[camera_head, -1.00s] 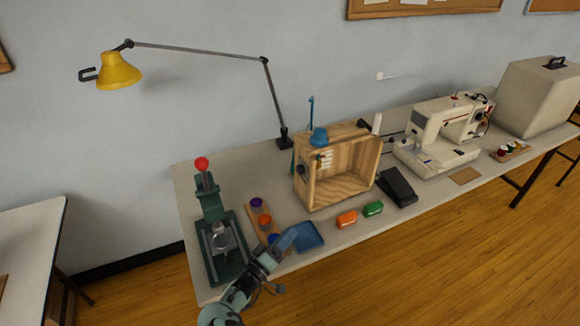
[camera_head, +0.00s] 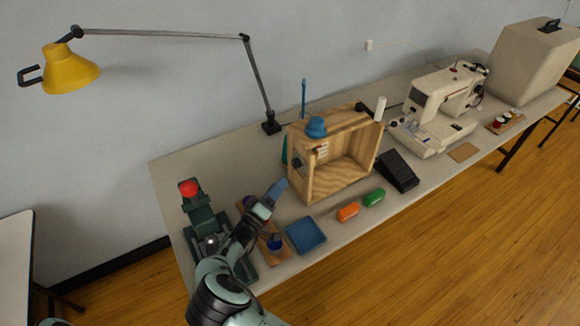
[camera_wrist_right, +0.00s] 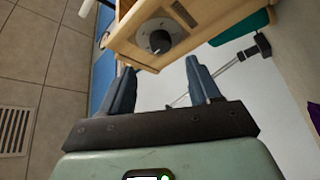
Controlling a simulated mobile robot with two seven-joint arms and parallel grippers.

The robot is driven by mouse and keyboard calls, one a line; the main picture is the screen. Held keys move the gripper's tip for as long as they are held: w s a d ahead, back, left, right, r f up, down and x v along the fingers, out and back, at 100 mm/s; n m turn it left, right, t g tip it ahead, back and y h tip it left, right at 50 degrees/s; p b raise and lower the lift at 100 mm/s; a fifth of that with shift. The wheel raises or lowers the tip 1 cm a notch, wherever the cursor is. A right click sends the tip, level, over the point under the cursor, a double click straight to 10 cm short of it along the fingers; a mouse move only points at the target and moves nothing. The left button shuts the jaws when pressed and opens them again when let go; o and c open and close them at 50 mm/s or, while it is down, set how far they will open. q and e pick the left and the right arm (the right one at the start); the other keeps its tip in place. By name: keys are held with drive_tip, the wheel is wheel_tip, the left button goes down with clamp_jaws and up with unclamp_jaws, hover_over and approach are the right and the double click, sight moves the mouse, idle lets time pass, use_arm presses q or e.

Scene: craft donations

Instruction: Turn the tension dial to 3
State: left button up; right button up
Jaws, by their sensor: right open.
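The dial's numbers are too small to read. My left gripper is out of view.
A green press with a red knob (camera_head: 188,188) and a board of coloured cups (camera_head: 274,256) stand beside my right arm. A blue tray (camera_head: 306,236), orange block (camera_head: 348,212), green block (camera_head: 374,197) and black pedal (camera_head: 398,171) lie in front. A sewing machine (camera_head: 436,112) stands right.

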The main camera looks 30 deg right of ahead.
sight(294, 165)
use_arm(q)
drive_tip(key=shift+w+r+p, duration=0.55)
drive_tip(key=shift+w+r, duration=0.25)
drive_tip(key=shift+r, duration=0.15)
use_arm(e)
drive_tip(key=x, duration=0.8)
drive_tip(key=shift+w, duration=0.1)
drive_tip(key=c, duration=1)
